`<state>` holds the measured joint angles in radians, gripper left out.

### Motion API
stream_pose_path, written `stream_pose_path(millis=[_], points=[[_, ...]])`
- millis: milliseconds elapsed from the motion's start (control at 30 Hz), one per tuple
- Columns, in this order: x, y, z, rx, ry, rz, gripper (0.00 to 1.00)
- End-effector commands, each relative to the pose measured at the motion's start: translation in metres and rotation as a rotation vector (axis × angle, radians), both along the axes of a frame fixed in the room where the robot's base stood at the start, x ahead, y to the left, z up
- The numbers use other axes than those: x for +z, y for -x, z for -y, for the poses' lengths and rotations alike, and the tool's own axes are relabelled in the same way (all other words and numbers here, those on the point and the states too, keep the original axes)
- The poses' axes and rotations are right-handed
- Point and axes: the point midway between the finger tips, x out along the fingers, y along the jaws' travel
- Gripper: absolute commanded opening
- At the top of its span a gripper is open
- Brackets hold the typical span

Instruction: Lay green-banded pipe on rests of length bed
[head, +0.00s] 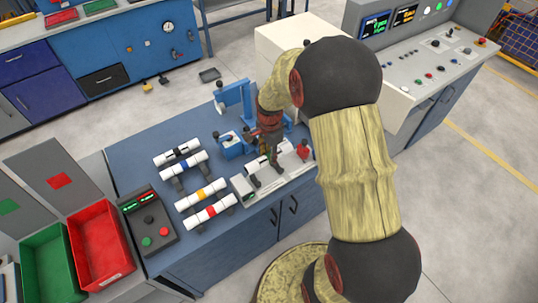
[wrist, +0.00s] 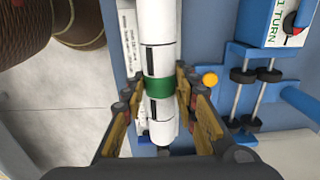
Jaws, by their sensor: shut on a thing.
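The green-banded pipe (wrist: 158,86) is white with a green band and black marks. It runs up and down the wrist view between my fingers. My gripper (wrist: 159,92) is shut on it at the band. In the head view my gripper (head: 268,146) is low over the length bed (head: 276,180), a pale grey bed near the front right of the blue bench. The pipe (head: 257,162) is partly hidden there by my gripper. A pale strip of the bed (wrist: 129,35) shows left of the pipe in the wrist view. I cannot tell whether the pipe touches the rests.
White pipes with black (head: 177,152), blue (head: 184,165), yellow (head: 201,195) and red (head: 210,211) bands lie on racks left of the bed. A blue fixture (head: 232,145) stands behind. A control box (head: 148,220) and red bin (head: 100,245) are at left.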

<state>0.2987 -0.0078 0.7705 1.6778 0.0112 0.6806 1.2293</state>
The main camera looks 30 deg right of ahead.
Motion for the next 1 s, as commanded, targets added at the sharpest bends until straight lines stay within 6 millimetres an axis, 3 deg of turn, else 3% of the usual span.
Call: stream_pose_path(millis=[600,1000], points=[[-0.058,0.0,0.0,0.0,0.0,0.0,0.02],[-0.07,0.0,0.0,0.0,0.0,0.001,0.02]])
